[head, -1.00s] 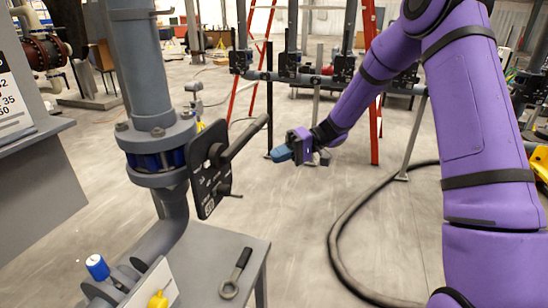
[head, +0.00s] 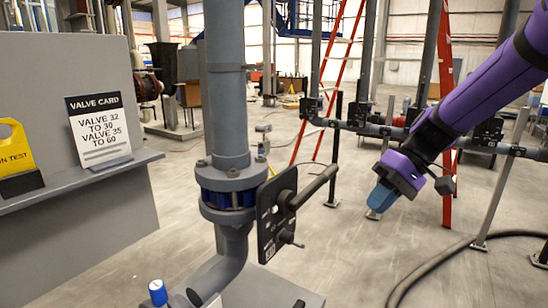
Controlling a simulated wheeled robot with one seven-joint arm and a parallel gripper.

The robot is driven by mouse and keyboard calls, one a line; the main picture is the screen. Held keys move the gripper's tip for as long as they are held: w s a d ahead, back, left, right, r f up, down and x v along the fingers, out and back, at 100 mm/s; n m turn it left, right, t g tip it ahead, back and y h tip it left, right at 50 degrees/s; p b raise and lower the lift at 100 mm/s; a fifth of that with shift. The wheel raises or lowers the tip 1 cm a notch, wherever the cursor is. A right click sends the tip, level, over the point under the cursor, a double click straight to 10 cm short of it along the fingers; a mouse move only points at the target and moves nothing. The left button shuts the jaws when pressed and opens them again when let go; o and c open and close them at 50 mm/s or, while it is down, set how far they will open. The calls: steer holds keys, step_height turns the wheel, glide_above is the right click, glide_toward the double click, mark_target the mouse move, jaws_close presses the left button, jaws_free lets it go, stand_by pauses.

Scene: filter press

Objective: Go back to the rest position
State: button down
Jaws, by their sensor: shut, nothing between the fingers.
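My gripper (head: 382,197) is at the end of my purple arm, right of the middle in the head view. Its blue fingertips are together and point down to the left, with nothing seen in them. It hangs in open air, apart from the valve lever (head: 316,186) on the grey pipe, which stands to its left. The lever's dark plate (head: 277,215) is beside the pipe flange (head: 230,190).
A grey panel with a shelf (head: 85,185) is at the left, bearing a valve card (head: 98,130) and a yellow sign (head: 15,150). A blue-capped small valve (head: 158,292) is at the bottom. A red ladder (head: 318,120), pipework and a hose (head: 430,268) stand beyond. Floor between is clear.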

steer(key=s+d+r+m+t+h, duration=0.2)
steer(key=s+d+r+t+h, duration=0.1)
steer(key=s, duration=0.6)
steer(key=s+d+r+m+t+h, duration=0.1)
steer(key=s+d+r+t+h, duration=0.3)
steer(key=s, duration=0.5)
steer(key=shift+s+d+r+m+t+h, duration=0.3)
steer(key=shift+s+d+r+m, duration=0.1)
steer(key=shift+d, duration=0.8)
